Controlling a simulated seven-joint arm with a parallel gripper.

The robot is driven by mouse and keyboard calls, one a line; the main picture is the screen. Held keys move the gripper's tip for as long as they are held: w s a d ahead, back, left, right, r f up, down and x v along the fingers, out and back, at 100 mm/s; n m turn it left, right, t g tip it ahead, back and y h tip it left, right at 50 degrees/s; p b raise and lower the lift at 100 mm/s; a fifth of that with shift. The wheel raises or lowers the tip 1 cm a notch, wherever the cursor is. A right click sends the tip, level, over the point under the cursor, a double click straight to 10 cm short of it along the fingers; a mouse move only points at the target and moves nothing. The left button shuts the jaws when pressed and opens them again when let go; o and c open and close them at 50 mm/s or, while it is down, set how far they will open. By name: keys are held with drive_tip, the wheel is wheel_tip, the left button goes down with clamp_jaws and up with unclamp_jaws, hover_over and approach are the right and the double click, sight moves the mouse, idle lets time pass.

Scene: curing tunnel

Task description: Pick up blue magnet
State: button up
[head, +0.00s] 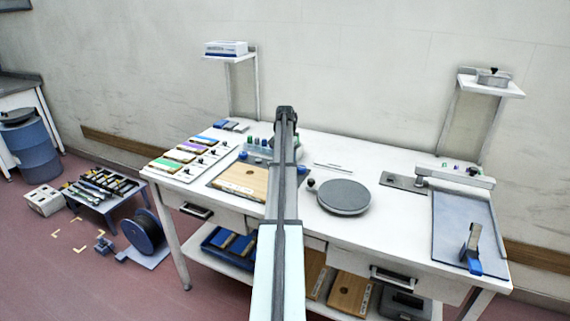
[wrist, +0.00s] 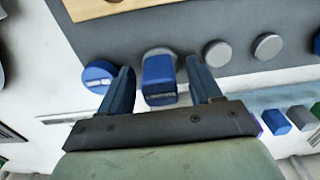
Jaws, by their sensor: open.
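In the wrist view a blue block (wrist: 159,72), which looks like the blue magnet, stands at the edge of a dark grey mat (wrist: 200,20). A grey round piece (wrist: 158,52) shows directly beside or under it; I cannot tell which. My gripper (wrist: 162,85) is open, with one dark blue finger on each side of the block. A gap shows between the block and each finger, so it is not gripped. In the head view my arm hides the block and the fingers.
A blue round piece (wrist: 98,74) lies just outside the left finger. Two grey discs (wrist: 217,52) (wrist: 268,45) lie to the right. Small coloured blocks (wrist: 275,122) stand at lower right. A wooden board (head: 240,180) and a grey turntable (head: 343,196) flank my arm.

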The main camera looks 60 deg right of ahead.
drive_tip(key=shift+f, duration=0.1)
drive_tip(key=c, duration=1)
wheel_tip(320, 180, up, 9)
drive_tip(key=shift+f, duration=0.1)
drive_tip(key=shift+w+r, duration=0.25)
drive_tip(key=shift+r, duration=0.1)
drive_tip(key=w+f, duration=0.1)
drive_tip(key=w, duration=0.5)
drive_tip(key=shift+w+f, duration=0.15)
drive_tip(key=shift+f, duration=1.45)
drive_tip(key=shift+w+f, duration=0.1)
drive_tip(key=shift+f, duration=1.5)
